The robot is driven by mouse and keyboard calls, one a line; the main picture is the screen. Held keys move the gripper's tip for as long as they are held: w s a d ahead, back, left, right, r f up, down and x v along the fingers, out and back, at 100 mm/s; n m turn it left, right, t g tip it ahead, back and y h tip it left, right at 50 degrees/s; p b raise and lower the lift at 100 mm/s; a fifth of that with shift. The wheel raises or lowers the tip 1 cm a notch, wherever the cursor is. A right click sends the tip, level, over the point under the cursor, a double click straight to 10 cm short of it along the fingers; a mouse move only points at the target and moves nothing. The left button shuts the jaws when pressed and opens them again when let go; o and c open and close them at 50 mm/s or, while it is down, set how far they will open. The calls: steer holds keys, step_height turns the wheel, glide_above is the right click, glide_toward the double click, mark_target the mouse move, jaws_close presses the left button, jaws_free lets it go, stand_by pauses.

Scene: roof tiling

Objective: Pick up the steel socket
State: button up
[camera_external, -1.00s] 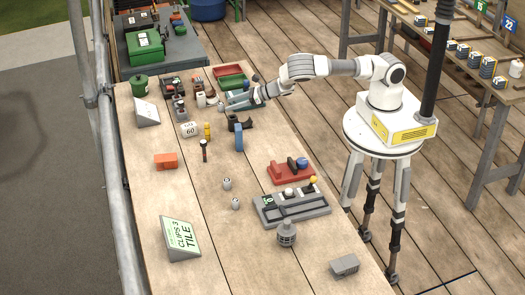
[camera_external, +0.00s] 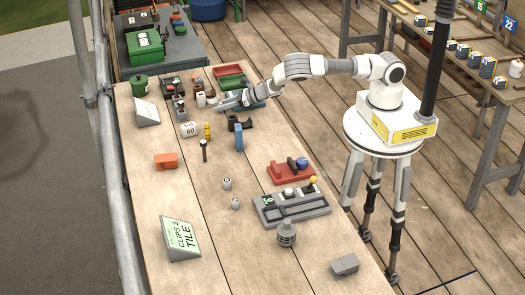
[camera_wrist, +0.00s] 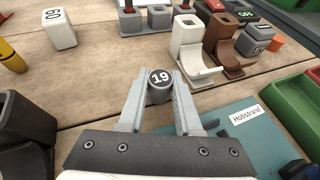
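The steel socket (camera_wrist: 160,86) is a short grey cylinder with a dark top marked 19. In the wrist view it stands upright between the fingertips of my gripper (camera_wrist: 160,98). The fingers are spread, one on each side of the socket. They are very close to its sides, and I cannot tell whether they touch it. In the external view my gripper (camera_external: 222,105) is low over the far part of the bench, and the socket is hard to make out there.
A white bracket (camera_wrist: 188,50) and a brown bracket (camera_wrist: 225,50) stand just beyond the socket. A teal mat (camera_wrist: 265,150) labelled Hobstrand lies at right, and dark hollow parts (camera_wrist: 25,125) stand at left. A white block marked 60 (camera_wrist: 58,30) is farther left.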

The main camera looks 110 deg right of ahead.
mark_target(222, 104)
jaws_close()
steer(key=shift+r, duration=0.1)
steer(key=shift+r, duration=0.5)
step_height(222, 104, up, 3)
steer(key=shift+r, duration=0.1)
steer(key=s+d+r, duration=0.5)
steer(key=s+r, duration=0.1)
steer(key=s, duration=0.4)
steer(key=shift+d+r, duration=0.15)
steer(key=shift+r, duration=0.2)
